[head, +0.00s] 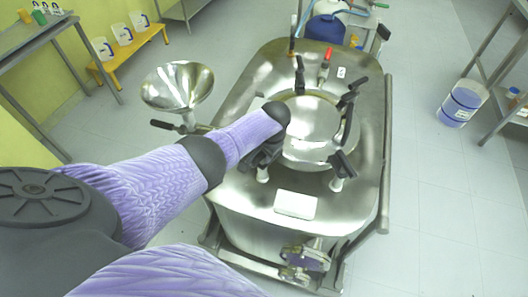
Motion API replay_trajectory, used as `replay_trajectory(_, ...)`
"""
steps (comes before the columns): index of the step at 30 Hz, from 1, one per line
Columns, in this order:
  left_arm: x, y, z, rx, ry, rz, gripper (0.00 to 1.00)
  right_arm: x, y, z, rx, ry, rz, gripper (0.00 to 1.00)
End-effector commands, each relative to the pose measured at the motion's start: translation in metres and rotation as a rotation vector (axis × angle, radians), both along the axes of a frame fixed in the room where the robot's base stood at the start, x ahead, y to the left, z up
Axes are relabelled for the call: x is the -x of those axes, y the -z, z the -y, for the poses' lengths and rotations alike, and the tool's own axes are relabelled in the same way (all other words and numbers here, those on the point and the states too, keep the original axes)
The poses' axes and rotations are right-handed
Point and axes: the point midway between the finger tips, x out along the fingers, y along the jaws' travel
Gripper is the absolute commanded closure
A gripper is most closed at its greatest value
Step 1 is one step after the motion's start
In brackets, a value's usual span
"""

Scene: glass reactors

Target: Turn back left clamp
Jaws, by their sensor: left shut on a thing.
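The steel reactor (235,195) has a round lid (312,115) ringed by black-handled clamps. My left gripper (262,160) is at the lid's near left edge, shut on the left clamp (262,174). Only the pale foot of that clamp shows; its handle is hidden by the gripper and arm. Another clamp (300,76) stands upright at the lid's back left. One clamp (350,94) is at the back right and one (343,166) at the near right. My right gripper is not in view.
A steel funnel (177,87) stands left of the reactor. A red-handled valve (327,58) rises behind the lid. A yellow bench (132,57) with white containers is at the back left. A blue-and-white bucket (461,103) stands right.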

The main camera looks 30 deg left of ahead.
Motion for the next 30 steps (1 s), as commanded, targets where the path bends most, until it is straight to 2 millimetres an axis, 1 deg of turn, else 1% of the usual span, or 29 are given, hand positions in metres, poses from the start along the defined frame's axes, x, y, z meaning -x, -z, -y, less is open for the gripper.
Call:
replay_trajectory(7, 0.0004, 0.0006, -0.0001, -0.001, -0.040, -0.002, 1.00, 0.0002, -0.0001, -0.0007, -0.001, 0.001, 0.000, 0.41)
replay_trajectory(19, 0.0003, 0.0005, -0.0004, -0.001, -0.045, -0.002, 1.00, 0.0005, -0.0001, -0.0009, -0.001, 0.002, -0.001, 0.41)
replay_trajectory(20, 0.0003, 0.0005, -0.0004, -0.001, -0.045, -0.002, 0.65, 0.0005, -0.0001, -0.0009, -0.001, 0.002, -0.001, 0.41)
replay_trajectory(21, 0.0003, 0.0005, -0.0004, -0.001, -0.045, -0.002, 0.56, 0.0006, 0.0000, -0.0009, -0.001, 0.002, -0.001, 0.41)
replay_trajectory(23, 0.0002, 0.0004, -0.0003, -0.001, -0.045, -0.001, 0.43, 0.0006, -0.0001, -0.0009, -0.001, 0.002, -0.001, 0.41)
replay_trajectory(24, 0.0002, 0.0003, -0.0003, -0.001, -0.045, -0.001, 0.35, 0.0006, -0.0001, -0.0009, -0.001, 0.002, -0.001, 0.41)
replay_trajectory(25, 0.0002, 0.0003, -0.0003, -0.001, -0.045, -0.001, 0.32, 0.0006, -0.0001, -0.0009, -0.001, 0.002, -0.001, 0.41)
replay_trajectory(30, 0.0000, 0.0001, -0.0002, -0.001, -0.045, 0.000, 0.32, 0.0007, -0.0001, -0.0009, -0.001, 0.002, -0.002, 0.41)
